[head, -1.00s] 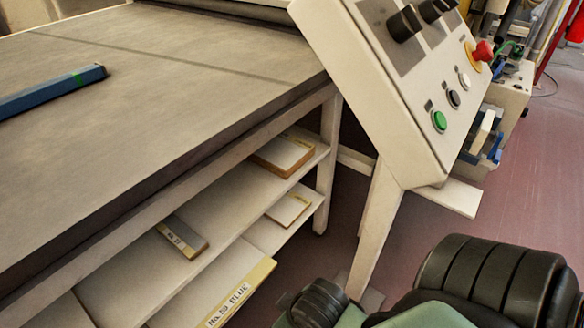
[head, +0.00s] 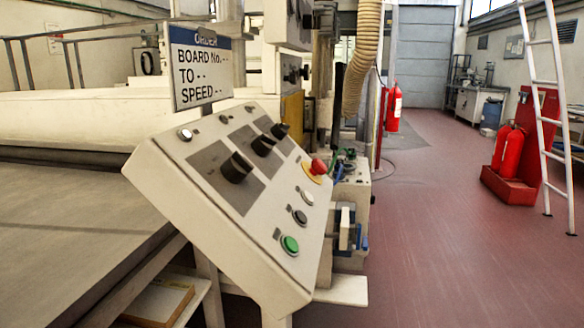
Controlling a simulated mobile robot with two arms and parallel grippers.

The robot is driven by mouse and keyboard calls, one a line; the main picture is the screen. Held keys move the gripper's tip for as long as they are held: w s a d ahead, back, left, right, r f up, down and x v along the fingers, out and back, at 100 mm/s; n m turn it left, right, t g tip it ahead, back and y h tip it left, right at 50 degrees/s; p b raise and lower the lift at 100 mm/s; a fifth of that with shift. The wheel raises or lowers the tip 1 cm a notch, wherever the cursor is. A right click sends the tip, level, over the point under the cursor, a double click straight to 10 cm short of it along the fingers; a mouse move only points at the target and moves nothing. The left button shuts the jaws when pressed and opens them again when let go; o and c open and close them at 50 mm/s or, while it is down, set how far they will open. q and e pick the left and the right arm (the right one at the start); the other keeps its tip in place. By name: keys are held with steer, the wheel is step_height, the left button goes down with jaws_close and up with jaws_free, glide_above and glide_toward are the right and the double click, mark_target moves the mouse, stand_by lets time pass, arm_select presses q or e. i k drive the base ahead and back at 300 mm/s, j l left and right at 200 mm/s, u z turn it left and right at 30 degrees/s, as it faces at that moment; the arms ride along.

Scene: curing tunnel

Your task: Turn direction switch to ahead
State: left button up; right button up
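A sloped cream control panel (head: 215,235) stands in the middle of the head view, beside the conveyor table. It carries a large black rotary knob (head: 236,167) on a grey plate. Neither of my grippers is in view.
The panel also has a red mushroom button (head: 318,166), a green button (head: 289,245), a black button (head: 300,216) and white buttons. An order sign (head: 200,65) with blank entries stands behind it. The conveyor table (head: 70,240) is at left. Red floor (head: 430,250) is open at right.

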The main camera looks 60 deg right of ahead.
mark_target(264, 144)
steer(key=z, duration=1.85)
steer(key=k+l+u, duration=0.1)
steer(key=l+u, duration=0.25)
steer(key=k+l+u, duration=0.1)
steer(key=l+u, duration=0.3)
steer(key=k+l+u, duration=0.15)
steer(key=u, duration=0.2)
